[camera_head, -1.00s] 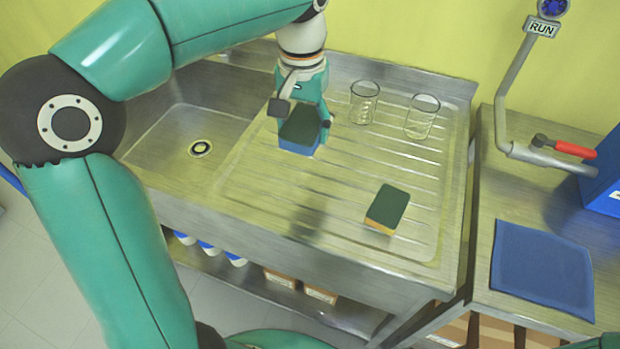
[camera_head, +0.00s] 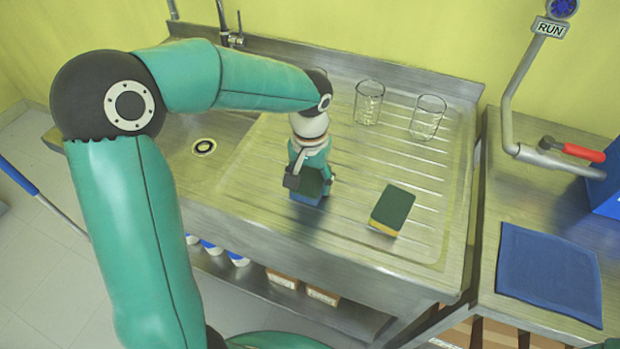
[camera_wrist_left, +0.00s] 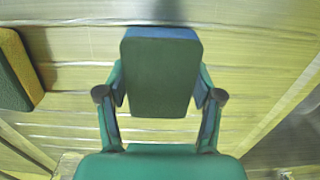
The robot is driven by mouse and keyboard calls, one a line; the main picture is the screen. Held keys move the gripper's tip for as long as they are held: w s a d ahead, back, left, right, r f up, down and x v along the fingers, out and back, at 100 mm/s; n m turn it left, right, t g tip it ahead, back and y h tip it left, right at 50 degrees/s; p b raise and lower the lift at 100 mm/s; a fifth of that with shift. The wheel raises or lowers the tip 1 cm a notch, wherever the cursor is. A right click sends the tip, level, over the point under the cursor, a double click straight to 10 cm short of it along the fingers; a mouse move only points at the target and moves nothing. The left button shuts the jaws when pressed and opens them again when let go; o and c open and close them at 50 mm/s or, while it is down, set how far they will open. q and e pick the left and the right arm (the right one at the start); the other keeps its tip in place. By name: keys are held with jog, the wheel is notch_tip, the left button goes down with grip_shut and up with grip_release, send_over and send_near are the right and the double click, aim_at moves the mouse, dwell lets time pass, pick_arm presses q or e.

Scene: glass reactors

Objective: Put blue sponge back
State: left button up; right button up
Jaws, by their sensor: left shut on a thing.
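The blue sponge (camera_head: 308,189) has a dark green top and a blue lower side. My left gripper (camera_head: 311,184) is shut on it, over the ribbed drainboard (camera_head: 345,230) near its front edge. In the left wrist view the sponge (camera_wrist_left: 161,75) sits between the two fingers of the left gripper (camera_wrist_left: 161,100), its dark green face towards the camera. Whether its underside touches the drainboard I cannot tell. A second sponge (camera_head: 392,210), dark green over yellow, lies on the drainboard to the right; it also shows in the left wrist view (camera_wrist_left: 20,70). My right gripper is not in view.
Two glass beakers, one (camera_head: 368,103) left of the other (camera_head: 427,118), stand at the back of the drainboard. The sink basin (camera_head: 190,165) is to the left. A blue mat (camera_head: 548,272) lies on the right bench, below a pipe with a red-handled valve (camera_head: 583,153).

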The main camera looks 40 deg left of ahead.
aim_at(310, 179)
pick_arm(q)
jog(key=o, duration=1.2)
jog(key=shift+r, duration=0.15)
notch_tip(310, 179, up, 12)
jog(key=shift+p, duration=0.3)
